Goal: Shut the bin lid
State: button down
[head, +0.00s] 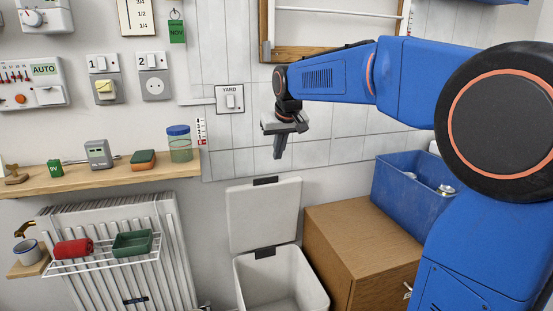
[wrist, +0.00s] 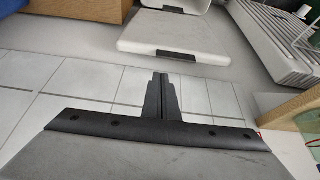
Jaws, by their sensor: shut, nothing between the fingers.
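The white bin (head: 280,283) stands on the floor between the radiator and a wooden cabinet. Its lid (head: 264,215) is open and stands upright at the back of the bin, with a dark tab (head: 265,181) on its top edge. My gripper (head: 279,154) is shut and empty, pointing down above the lid and apart from it. In the wrist view the closed fingers (wrist: 161,82) show in front of the wall tiles, with the lid (wrist: 160,42) and part of the bin (wrist: 180,5) beyond them.
A wooden cabinet (head: 350,250) is right of the bin, with a blue crate (head: 400,200) on top. A radiator (head: 175,245) with a wire rack is on the left. A wooden shelf (head: 100,179) holds a jar (head: 179,148) and small items. The space above the bin is clear.

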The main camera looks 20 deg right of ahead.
aim_at(275, 178)
jog(key=x, duration=0.9)
jog(key=shift+s, duration=0.1)
jog(key=shift+s, duration=0.1)
